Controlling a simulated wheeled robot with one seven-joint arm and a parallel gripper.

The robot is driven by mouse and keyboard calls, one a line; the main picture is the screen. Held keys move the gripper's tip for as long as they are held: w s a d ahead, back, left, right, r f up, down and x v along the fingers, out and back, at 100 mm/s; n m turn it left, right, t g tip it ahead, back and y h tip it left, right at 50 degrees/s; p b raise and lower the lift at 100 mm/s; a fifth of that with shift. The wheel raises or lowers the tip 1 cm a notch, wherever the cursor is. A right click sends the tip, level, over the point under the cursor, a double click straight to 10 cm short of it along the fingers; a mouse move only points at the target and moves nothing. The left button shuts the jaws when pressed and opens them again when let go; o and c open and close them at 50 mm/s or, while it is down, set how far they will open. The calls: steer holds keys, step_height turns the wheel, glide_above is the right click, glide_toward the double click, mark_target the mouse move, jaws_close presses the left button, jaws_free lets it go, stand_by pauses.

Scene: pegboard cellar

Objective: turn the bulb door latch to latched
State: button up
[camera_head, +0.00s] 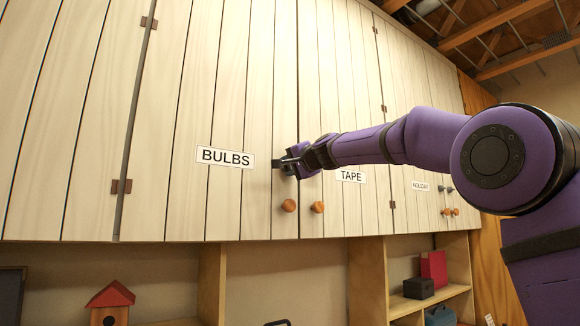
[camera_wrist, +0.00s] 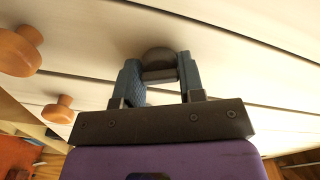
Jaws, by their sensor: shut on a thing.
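The bulb door (camera_head: 225,120) is a pale plank cabinet door with a BULBS label (camera_head: 226,157). Its dark latch (camera_head: 277,163) sits right of the label, near the door's right edge, and is mostly hidden by my gripper in the head view. My gripper (camera_head: 290,162) is at the latch. In the wrist view, the two blue fingers of my gripper (camera_wrist: 160,80) are shut on the dark latch (camera_wrist: 158,62), one on each side. The latch's rounded end shows between and beyond the fingertips. I cannot tell its exact angle from these views.
A round wooden knob (camera_head: 289,205) is below the latch, with another knob (camera_head: 317,207) on the TAPE door (camera_head: 340,110). Both stick out close under my gripper. Open shelves below hold a red birdhouse (camera_head: 110,300), a dark box (camera_head: 418,288) and a red box (camera_head: 433,266).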

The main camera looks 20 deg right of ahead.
steer(key=n, duration=0.6)
steer(key=shift+n, duration=0.3)
steer(key=n, duration=0.6)
steer(key=shift+n, duration=0.3)
steer(key=o, duration=0.9)
steer(key=v, duration=1)
steer(key=shift+s+d, duration=0.15)
steer(key=shift+s, duration=0.25)
